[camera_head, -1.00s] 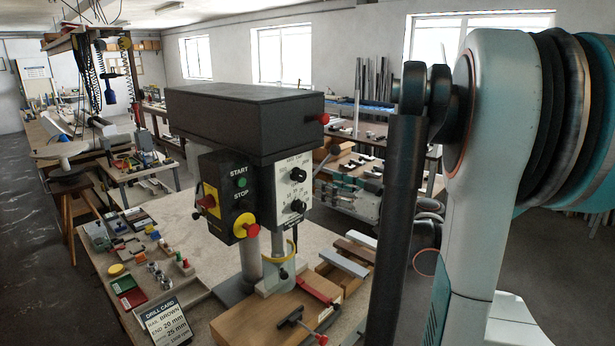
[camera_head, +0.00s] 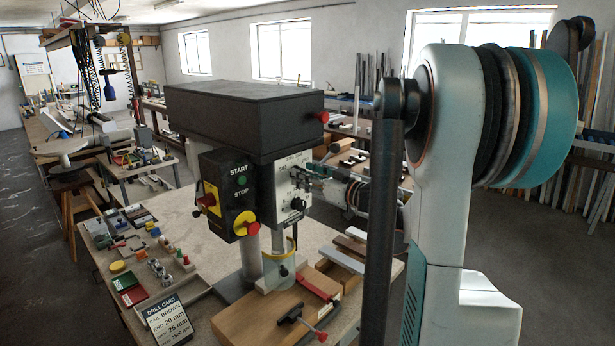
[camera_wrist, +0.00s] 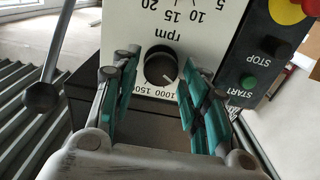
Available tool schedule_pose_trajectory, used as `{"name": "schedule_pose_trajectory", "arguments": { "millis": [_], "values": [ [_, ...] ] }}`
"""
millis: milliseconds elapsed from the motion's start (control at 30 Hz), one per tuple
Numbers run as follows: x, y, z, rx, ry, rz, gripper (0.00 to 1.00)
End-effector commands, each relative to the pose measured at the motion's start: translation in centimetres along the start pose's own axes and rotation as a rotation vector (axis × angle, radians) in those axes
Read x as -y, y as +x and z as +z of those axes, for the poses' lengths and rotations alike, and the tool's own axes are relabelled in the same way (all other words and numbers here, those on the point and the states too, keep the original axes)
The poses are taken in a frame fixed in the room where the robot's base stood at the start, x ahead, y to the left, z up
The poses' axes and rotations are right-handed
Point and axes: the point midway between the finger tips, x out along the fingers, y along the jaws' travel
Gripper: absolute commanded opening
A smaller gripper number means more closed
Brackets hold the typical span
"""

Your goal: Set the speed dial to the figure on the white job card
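The drill press panel (camera_head: 285,165) carries two black dials. In the wrist view, upside down, the speed dial (camera_wrist: 158,66) is a black knob under the letters rpm, with 1000 and a part-hidden 150… beside it. Its white mark points down and right in that picture. My gripper (camera_wrist: 155,92) is open, with its teal-padded fingers on either side of the dial, apparently apart from it. In the head view my gripper (camera_head: 308,172) covers the upper dial; the lower dial (camera_head: 298,203) is clear. The job card (camera_head: 170,320) stands at front left; its rpm line is too small to read surely.
A switch box (camera_head: 228,195) with START, STOP, a red knob and a yellow-ringed red button sits left of the panel. In the wrist view a ball-ended lever (camera_wrist: 42,97) is at left. A clamp (camera_head: 300,322) and wood block are below the drill.

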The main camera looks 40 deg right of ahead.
Motion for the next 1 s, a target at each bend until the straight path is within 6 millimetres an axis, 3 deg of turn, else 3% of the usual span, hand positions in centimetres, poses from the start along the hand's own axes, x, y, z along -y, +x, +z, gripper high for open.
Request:
{"name": "schedule_pose_trajectory", "arguments": {
  "millis": [33,100,567,1000],
  "values": [
    [0.0,-0.01,0.0,0.0,0.0,0.0,0.22],
    [0.0,-0.01,-0.01,0.0,0.0,0.0,0.07],
    [-0.02,-0.02,0.06,0.0,0.067,0.0,0.07],
    [-0.16,-0.03,0.19,-0.001,0.422,0.0,0.07]
  ]
}}
